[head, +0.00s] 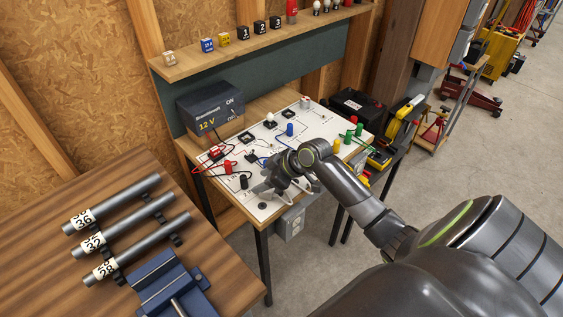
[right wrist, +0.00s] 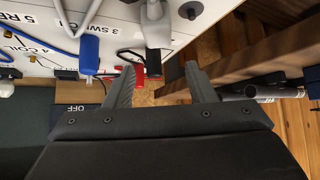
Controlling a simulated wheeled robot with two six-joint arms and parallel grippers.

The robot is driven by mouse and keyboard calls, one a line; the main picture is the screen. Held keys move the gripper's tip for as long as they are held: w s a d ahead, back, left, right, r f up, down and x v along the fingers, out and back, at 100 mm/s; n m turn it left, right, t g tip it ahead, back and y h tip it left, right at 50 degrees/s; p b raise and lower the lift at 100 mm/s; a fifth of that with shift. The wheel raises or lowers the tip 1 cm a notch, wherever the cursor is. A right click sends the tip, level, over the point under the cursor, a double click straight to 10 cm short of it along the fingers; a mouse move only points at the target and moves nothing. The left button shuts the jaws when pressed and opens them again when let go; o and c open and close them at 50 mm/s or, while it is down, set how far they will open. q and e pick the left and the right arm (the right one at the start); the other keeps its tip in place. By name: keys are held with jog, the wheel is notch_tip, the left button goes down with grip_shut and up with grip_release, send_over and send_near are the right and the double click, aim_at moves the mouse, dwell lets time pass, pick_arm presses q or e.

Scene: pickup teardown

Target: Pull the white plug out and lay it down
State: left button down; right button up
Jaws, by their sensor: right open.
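A small white piece (head: 270,119) stands on the pale circuit board (head: 325,122), near an upright blue plug (head: 290,129). Whether this piece is the white plug I cannot tell for sure. My right gripper (head: 286,187) hangs over the board's front part, nearer than the white piece. In the right wrist view, the fingers (right wrist: 161,82) are apart with no object held between them. Ahead of them show a pale grey-white piece (right wrist: 155,24), a black plug and a red plug (right wrist: 132,76). The blue plug (right wrist: 89,55) is left of them. My left gripper is out of view.
A 12 V supply box (head: 210,107) stands at the board's back left, with red and black leads. Green plugs (head: 350,134) and a yellow one (head: 336,145) stand at the right. A wooden bench (head: 65,270) with pipes and a blue vise (head: 168,285) is in front.

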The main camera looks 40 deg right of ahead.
jog(key=b+v, duration=0.1)
jog(key=v, duration=1.5)
jog(key=shift+s+r, duration=0.2)
jog(key=shift+s, duration=0.1)
jog(key=shift+d, duration=0.1)
